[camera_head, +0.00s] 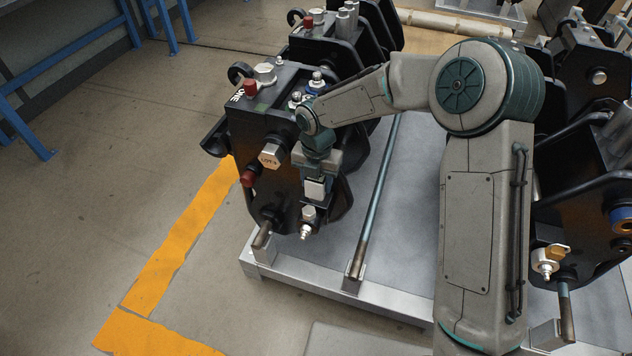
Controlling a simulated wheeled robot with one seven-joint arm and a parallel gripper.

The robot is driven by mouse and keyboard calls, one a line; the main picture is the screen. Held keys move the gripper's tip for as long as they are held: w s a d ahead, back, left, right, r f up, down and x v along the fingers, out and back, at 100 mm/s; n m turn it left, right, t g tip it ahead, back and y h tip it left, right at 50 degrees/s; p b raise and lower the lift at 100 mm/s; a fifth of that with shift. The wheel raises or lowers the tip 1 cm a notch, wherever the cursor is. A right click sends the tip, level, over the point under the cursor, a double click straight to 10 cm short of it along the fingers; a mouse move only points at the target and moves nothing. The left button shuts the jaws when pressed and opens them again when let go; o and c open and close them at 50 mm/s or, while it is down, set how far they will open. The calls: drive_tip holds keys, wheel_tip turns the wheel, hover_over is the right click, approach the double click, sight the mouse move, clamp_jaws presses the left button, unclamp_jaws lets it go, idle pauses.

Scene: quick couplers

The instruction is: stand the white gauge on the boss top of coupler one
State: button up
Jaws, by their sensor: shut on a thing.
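Coupler one (268,122) is the black coupler marked "ONE" at the left front of the pallet. Its upper face carries a red cap, a silver hex-like piece (265,73) and small fittings. I cannot tell for sure which part is the boss. My gripper (316,182) points down in front of the coupler's near face. It is shut on a small pale block, which looks like the white gauge (316,189); the fingers partly hide it. The gauge is just above a silver fitting (308,214); I cannot tell whether they touch.
A tagged hex piece (270,156) sticks out left of my gripper. A rod (374,205) crosses the grey pallet (405,225) to the right. More black couplers (590,165) stand at the right and behind.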

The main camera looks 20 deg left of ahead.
drive_tip(key=shift+r, duration=0.1)
drive_tip(key=o, duration=1.2)
drive_tip(key=shift+o, duration=0.2)
